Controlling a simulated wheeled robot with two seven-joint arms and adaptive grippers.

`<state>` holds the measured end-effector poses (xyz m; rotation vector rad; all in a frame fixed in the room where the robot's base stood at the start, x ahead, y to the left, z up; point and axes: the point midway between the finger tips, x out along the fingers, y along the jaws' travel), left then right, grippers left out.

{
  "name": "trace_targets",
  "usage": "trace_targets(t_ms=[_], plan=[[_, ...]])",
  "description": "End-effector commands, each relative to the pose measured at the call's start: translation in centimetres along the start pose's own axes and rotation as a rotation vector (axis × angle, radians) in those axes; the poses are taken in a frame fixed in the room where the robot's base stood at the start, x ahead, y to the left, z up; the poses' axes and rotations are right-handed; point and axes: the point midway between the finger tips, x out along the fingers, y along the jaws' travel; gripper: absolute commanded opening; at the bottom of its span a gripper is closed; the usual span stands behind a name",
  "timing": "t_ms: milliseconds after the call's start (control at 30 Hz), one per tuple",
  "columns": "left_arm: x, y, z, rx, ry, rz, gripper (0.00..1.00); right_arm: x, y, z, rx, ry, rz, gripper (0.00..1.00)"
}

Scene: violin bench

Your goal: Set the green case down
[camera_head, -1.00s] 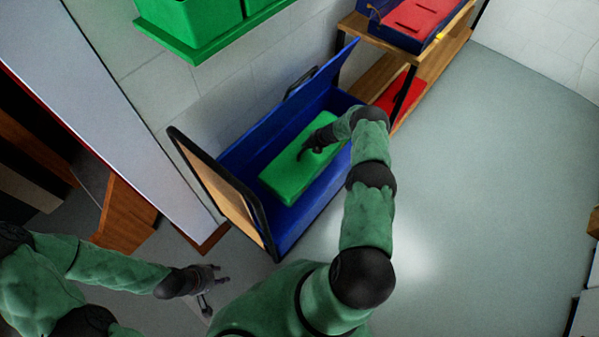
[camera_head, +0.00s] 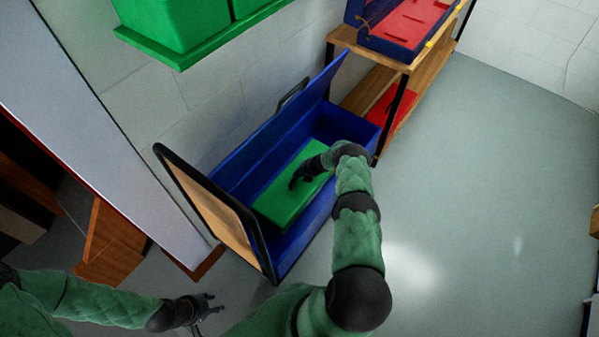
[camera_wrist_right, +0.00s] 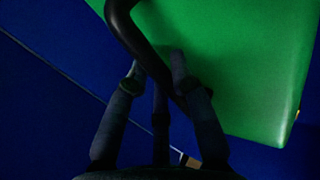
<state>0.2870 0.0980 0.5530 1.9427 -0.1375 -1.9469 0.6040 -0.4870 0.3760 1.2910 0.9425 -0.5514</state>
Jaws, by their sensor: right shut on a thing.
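The green case (camera_head: 283,203) is inside the long open blue box (camera_head: 301,239), toward the end by the wooden panel. I cannot tell whether it rests on the box floor. My right gripper (camera_head: 296,182) is over the case's top and shut on its black handle. In the right wrist view the dark fingers (camera_wrist_right: 160,75) close around the curved handle (camera_wrist_right: 128,28), with the green case (camera_wrist_right: 235,65) beyond and blue walls (camera_wrist_right: 50,110) around. My left gripper (camera_head: 212,304) is apart from the case, low at the left; its fingers look spread and empty.
The blue box's raised lid (camera_head: 270,135) leans by the wall. A black-framed wooden panel (camera_head: 215,205) stands at its near end. A wooden shelf (camera_head: 420,85) with a red-lined blue case (camera_head: 405,22) is behind. Green bins (camera_head: 175,25) hang above.

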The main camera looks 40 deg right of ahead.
Motion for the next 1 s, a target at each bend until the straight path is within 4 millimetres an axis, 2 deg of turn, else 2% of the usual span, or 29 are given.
trace_targets(t_ms=[133, 400, 633, 667, 700, 733, 1000], plan=[[0.4, -0.1, 0.0, 0.0, 0.0, 0.0, 0.4, 0.5, -0.1, 0.3, -0.002, -0.005, 0.005, 0.0], [1.8, -0.7, -0.1, 0.0, 0.0, 0.0, 0.4, 2.9, -1.7, 0.3, -0.002, -0.004, 0.005, 0.0], [1.7, -0.6, -0.1, 0.0, 0.0, 0.0, 0.4, 2.9, -1.7, 0.3, -0.002, -0.005, 0.004, 0.0], [1.7, -0.6, -0.1, 0.0, 0.0, 0.0, 0.4, 3.1, -2.1, 0.0, 0.0, 0.0, 0.0, 0.29], [1.7, -0.6, -0.1, 0.0, 0.0, 0.0, 0.4, 3.1, -2.1, 0.0, 0.0, 0.0, 0.0, 0.4], [1.7, -0.6, -0.1, 0.0, 0.0, 0.0, 0.4, 3.1, -2.1, 0.0, 0.0, 0.0, 0.0, 0.47], [1.7, -0.6, -0.1, 0.0, 0.0, 0.0, 0.4, 3.1, -2.0, 0.0, 0.0, 0.0, 0.0, 0.47]])
